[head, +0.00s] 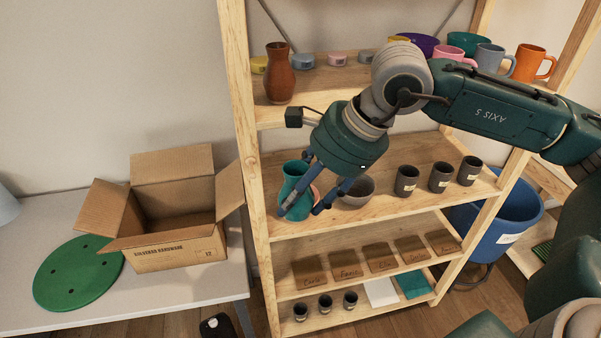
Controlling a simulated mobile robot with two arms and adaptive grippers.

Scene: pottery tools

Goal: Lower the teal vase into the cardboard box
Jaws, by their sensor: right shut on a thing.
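The teal vase (291,187) stands upright at the left end of the middle shelf. My right gripper (304,209) reaches down to it from above, shut on it, with one finger across its front and the other at its right side. The fingers hide part of the vase. The cardboard box (181,251) sits open on the grey table to the left of the shelf unit, its flaps spread outward. The bottom of its inside is hidden by the front wall. My left gripper is not in view.
The wooden shelf post (250,160) stands between vase and box. A grey bowl (357,192) and dark cups (406,181) share the vase's shelf. A brown vase (279,75) stands above. A green disc (78,273) lies left of the box.

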